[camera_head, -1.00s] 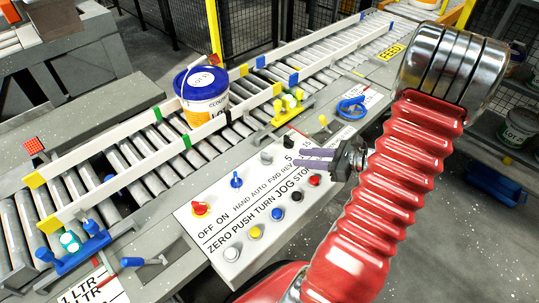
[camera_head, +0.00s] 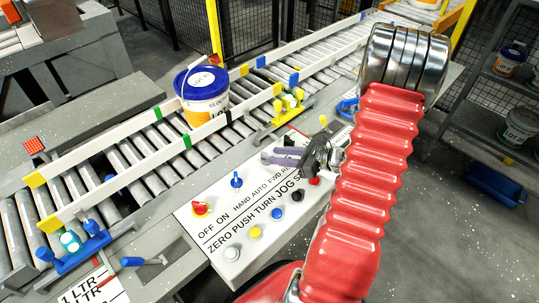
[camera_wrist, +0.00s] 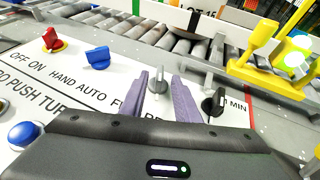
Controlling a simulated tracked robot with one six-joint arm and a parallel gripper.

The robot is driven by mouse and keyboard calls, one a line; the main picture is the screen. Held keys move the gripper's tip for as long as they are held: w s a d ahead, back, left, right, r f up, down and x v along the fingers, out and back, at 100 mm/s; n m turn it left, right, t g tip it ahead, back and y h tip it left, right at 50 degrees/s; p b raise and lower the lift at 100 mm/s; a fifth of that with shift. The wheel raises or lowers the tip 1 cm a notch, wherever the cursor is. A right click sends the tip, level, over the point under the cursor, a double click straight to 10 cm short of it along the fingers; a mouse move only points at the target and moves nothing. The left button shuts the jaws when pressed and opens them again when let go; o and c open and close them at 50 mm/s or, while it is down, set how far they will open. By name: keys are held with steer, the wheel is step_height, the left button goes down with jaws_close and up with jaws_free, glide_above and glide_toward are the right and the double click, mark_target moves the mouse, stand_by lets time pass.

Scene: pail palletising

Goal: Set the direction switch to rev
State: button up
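The direction switch (camera_wrist: 158,79) is a grey knob on the white control panel, above the partly covered FWD/REV lettering. In the wrist view its handle points up the picture, slightly tilted at most. My gripper (camera_wrist: 164,88) is open, with one purple-grey finger on each side of the switch; I cannot tell whether either finger touches it. In the head view my gripper (camera_head: 267,157) is over the panel's upper right, and its fingers hide the direction switch.
A blue switch (camera_wrist: 97,57) and a red switch (camera_wrist: 52,38) stand to the left, a black switch (camera_wrist: 213,102) close on the right. Push buttons, such as the yellow one (camera_head: 256,232), line the panel's front. A white pail with a blue lid (camera_head: 202,92) stands on the roller conveyor (camera_head: 158,152).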

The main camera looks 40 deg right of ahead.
mark_target(271, 155)
steer(key=shift+x, duration=2.05)
jaws_close()
